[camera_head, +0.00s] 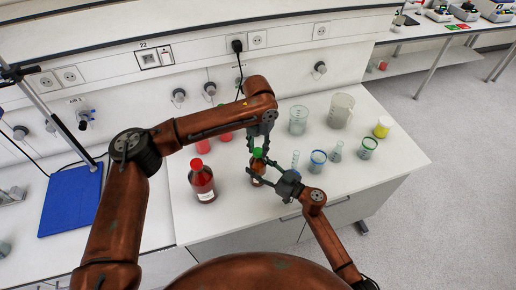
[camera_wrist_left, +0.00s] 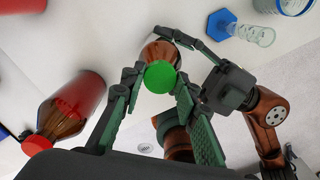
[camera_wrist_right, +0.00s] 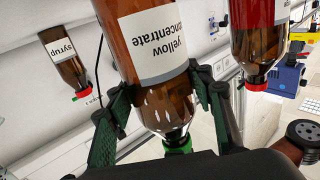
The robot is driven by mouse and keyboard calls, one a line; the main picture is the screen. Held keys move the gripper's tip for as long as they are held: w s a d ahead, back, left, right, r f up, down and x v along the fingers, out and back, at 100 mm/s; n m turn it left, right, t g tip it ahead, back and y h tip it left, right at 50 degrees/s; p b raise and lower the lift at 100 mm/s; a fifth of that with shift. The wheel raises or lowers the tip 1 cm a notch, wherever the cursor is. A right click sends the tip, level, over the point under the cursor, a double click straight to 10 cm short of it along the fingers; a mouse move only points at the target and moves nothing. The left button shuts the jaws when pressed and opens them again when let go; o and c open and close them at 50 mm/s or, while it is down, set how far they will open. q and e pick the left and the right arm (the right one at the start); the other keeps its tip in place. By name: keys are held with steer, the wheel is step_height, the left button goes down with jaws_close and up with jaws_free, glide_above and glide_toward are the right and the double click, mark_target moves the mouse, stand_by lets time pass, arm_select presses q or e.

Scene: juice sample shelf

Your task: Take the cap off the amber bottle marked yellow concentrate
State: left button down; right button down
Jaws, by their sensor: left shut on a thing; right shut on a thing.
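The amber bottle (camera_head: 257,170) stands upright near the front of the white bench, partly hidden by my grippers. Its label (camera_wrist_right: 160,45) reads "yellow concentrate" and appears upside down in the right wrist view. Its green cap (camera_wrist_left: 160,77) is at the bottle's top; it also shows in the head view (camera_head: 258,153). My left gripper (camera_head: 259,147) comes from above and is shut on the cap, with a finger on each side. My right gripper (camera_head: 259,173) is shut on the bottle's body from the right. In the left wrist view its fingers lie around the bottle below the cap.
A large red-filled bottle with a red cap (camera_head: 202,185) stands close left of the amber bottle. A graduated cylinder (camera_head: 295,161), a blue-rimmed beaker (camera_head: 317,162) and a flask (camera_head: 336,152) stand to the right. A blue board (camera_head: 70,200) lies far left.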

arm_select(q)
steer(key=n, duration=3.5)
steer(key=shift+d+r, duration=0.1)
steer(key=n, duration=0.6)
steer(key=shift+n, duration=0.3)
steer(key=n, duration=0.5)
steer(key=shift+n, duration=0.4)
steer(key=n, duration=0.7)
steer(key=shift+r, duration=0.1)
